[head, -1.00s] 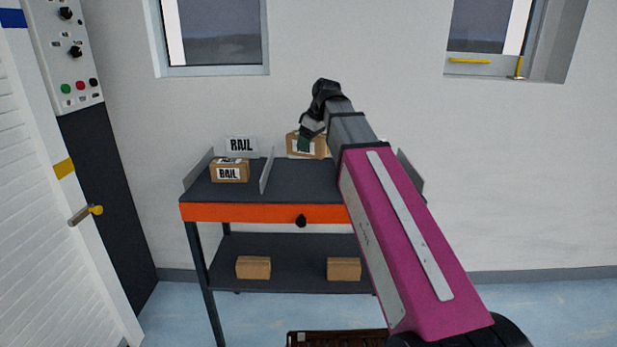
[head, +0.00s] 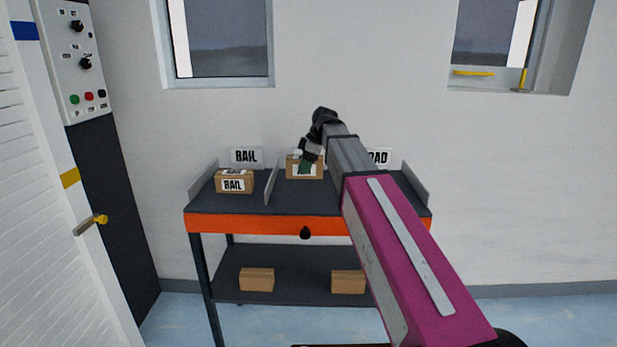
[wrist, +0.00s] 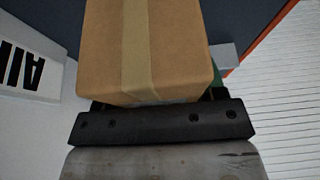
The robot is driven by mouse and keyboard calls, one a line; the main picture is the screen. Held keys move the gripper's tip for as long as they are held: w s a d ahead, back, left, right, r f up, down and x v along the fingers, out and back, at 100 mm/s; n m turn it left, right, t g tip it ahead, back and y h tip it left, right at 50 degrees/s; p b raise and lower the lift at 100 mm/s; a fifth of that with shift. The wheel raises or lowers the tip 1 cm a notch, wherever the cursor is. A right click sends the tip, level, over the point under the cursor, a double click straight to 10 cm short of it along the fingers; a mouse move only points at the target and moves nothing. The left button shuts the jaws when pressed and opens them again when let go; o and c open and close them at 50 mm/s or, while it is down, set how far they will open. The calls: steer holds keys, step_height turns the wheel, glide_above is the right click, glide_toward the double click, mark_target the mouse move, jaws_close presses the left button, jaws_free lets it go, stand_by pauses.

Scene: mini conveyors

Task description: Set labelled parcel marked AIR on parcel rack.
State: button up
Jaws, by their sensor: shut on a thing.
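A brown cardboard parcel (head: 304,167) with a white label is held by my gripper (head: 306,164) over the middle bay of the parcel rack (head: 250,222). Its label is partly covered by the gripper, so I cannot read it. In the wrist view the parcel (wrist: 145,45) shows its taped face, with my gripper (wrist: 160,103) shut on it. An AIR sign (wrist: 25,72) appears upside down beside it in that view. I cannot tell whether the parcel touches the shelf.
A RAIL parcel (head: 234,182) sits in the left bay under a RAIL sign (head: 246,157). A divider (head: 271,182) stands between it and the held parcel. A partly hidden sign (head: 380,157) marks the right bay. Two plain boxes (head: 257,279) (head: 347,281) lie on the lower shelf.

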mark_target(322, 157)
steer(key=shift+w+d+f, duration=0.55)
steer(key=shift+d, duration=0.05)
steer(key=shift+f, duration=1.9)
steer(key=o, duration=1.1)
steer(key=shift+f, duration=0.1)
steer(key=v, duration=1.2)
